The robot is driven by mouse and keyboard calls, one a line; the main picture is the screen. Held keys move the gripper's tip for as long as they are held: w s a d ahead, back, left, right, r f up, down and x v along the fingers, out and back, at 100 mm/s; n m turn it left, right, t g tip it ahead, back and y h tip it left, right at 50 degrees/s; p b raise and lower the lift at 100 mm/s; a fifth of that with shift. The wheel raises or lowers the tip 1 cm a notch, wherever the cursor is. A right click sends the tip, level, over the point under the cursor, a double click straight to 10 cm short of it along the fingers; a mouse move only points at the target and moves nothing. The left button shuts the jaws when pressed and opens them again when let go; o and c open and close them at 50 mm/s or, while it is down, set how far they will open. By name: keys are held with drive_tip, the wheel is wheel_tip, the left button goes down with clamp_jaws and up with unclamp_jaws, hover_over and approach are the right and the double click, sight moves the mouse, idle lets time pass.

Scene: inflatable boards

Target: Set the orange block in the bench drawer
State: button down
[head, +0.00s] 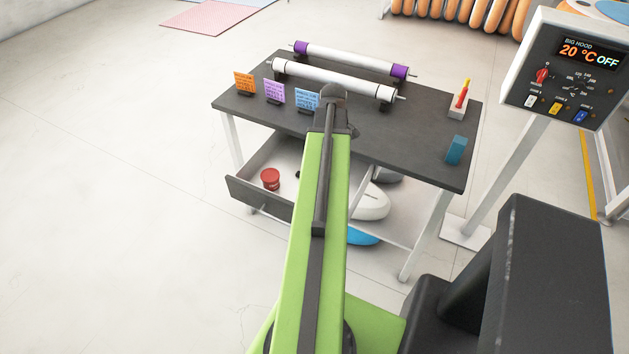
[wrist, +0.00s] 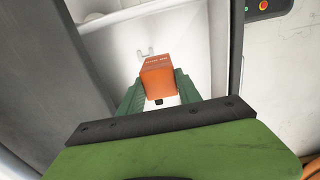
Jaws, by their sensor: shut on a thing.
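The orange block (wrist: 158,75) is held between the green fingers of my gripper (wrist: 158,92) in the wrist view. Its lettered top edge faces away from my wrist. In the head view my gripper and the block are hidden at the far end of my green arm, which reaches toward the bench (head: 400,137). The bench drawer (head: 257,202) is pulled open under the left part of the bench top. Its right part is hidden behind my arm. I cannot tell how far the block is from the drawer.
A red tub (head: 270,179) stands in the drawer. The bench top carries two white rollers (head: 345,58), small cards (head: 275,92), a teal block (head: 456,150) and a holder with a red and yellow tool (head: 461,100). A control panel (head: 565,70) stands right.

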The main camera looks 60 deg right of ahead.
drive_tip(key=w+a+f+b, duration=0.2)
drive_tip(key=w+f+b, duration=0.1)
drive_tip(key=w+a+f+b, duration=0.2)
drive_tip(key=w+f+b, duration=0.1)
drive_tip(key=f+b, duration=0.1)
drive_tip(key=w+a+f+b, duration=0.2)
drive_tip(key=w+f+b, duration=0.2)
drive_tip(key=shift+a+f, duration=0.1)
drive_tip(key=shift+r, duration=0.25)
drive_tip(key=shift+f, duration=0.2)
drive_tip(key=c, duration=0.8)
unclamp_jaws()
drive_tip(key=shift+c, duration=0.2)
drive_tip(key=shift+r, duration=0.1)
wheel_tip(320, 180, up, 12)
drive_tip(key=p, duration=1.2)
